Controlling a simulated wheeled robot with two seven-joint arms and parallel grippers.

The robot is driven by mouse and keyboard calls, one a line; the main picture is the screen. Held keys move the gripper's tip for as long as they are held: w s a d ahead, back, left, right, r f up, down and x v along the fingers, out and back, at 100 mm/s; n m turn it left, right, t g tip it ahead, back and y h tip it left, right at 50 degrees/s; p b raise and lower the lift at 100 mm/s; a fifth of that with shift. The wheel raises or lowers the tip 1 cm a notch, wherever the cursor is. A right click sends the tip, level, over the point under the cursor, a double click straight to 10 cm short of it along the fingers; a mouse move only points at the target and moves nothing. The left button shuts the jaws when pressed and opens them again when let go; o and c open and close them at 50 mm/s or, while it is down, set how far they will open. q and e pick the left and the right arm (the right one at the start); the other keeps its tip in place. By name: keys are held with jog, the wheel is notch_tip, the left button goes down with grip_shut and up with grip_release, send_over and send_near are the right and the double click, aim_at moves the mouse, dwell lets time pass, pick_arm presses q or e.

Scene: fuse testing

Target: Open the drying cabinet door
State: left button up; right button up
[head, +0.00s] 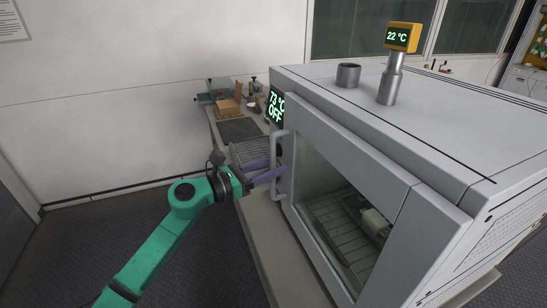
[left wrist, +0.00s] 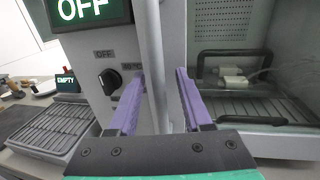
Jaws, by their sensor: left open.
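The drying cabinet (head: 420,105) is a large grey box on a bench. Its door (head: 350,150) has a glass window and looks shut against the front. A vertical grey bar handle (head: 275,185) is on the door's left side; it also shows in the left wrist view (left wrist: 153,45). My left gripper (head: 277,169) is at the handle with its purple fingers apart. In the left wrist view (left wrist: 160,80) the bar passes between the open fingers, with gaps on both sides. Whether the fingertips reach past the bar is hard to tell. My right gripper is not in view.
A display (head: 276,107) reads 73 °C OFF, above a black knob (left wrist: 110,80). A pale object (head: 376,221) rests on the rack inside. The floor before the cabinet is clear.

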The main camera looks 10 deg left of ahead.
pick_arm(q)
jog(key=shift+w+d, duration=0.2)
jog(key=shift+w, duration=0.05)
grip_shut()
dwell(1.3)
